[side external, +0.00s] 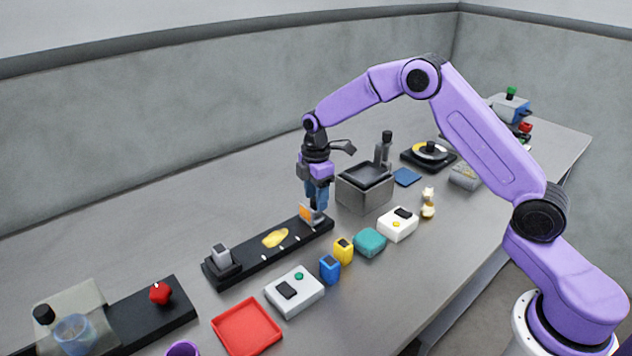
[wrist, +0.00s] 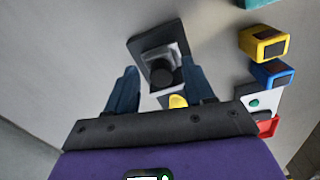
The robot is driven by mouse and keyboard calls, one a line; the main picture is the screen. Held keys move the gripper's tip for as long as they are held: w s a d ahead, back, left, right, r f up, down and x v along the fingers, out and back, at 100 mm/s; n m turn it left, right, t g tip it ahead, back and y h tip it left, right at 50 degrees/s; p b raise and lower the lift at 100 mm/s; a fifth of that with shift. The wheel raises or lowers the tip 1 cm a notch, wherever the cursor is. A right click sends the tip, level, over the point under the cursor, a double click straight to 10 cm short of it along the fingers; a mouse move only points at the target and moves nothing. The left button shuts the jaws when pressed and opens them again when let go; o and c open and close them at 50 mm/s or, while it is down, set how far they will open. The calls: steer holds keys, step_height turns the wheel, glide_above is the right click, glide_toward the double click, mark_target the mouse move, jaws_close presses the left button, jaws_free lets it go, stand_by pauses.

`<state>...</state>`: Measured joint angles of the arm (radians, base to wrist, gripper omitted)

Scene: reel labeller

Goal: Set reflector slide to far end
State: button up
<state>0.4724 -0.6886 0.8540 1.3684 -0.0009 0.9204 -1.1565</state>
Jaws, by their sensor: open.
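The black rail (side external: 250,252) lies on the bench, with a yellow patch (side external: 275,238) near its middle and small pale marks along its front edge. The reflector slide (side external: 307,212), with an orange face, is at the rail's right end. My gripper (side external: 316,204) points down at the slide, and its fingers partly hide it. In the wrist view, the slide's grey body with a dark round top (wrist: 161,72) shows between my two open blue fingers (wrist: 163,92). Gaps show at both sides there; contact cannot be told. A grey block (side external: 221,256) stands at the rail's left end.
A grey bin (side external: 364,192) stands just right of the rail's end. In front are a white box with a green button (side external: 294,291), a blue block (side external: 330,269), a yellow block (side external: 343,250) and a red tray (side external: 247,326). The bench behind the rail is clear.

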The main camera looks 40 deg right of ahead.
step_height(320, 180, up, 17)
steer(key=shift+r, duration=0.2)
stand_by(0.3)
steer(key=s+a+m, duration=0.1)
steer(key=s+a, duration=0.3)
steer(key=s, duration=0.5)
steer(key=s+a, duration=0.4)
steer(key=s, duration=0.5)
steer(key=s+d+f+m, duration=0.1)
steer(key=s+d+f, duration=0.1)
steer(key=s, duration=0.9)
steer(key=s+d+f+m, duration=0.1)
steer(key=s+d+f, duration=0.2)
steer(key=s, duration=0.9)
steer(key=shift+d+f, duration=0.2)
steer(key=shift+d, duration=0.6)
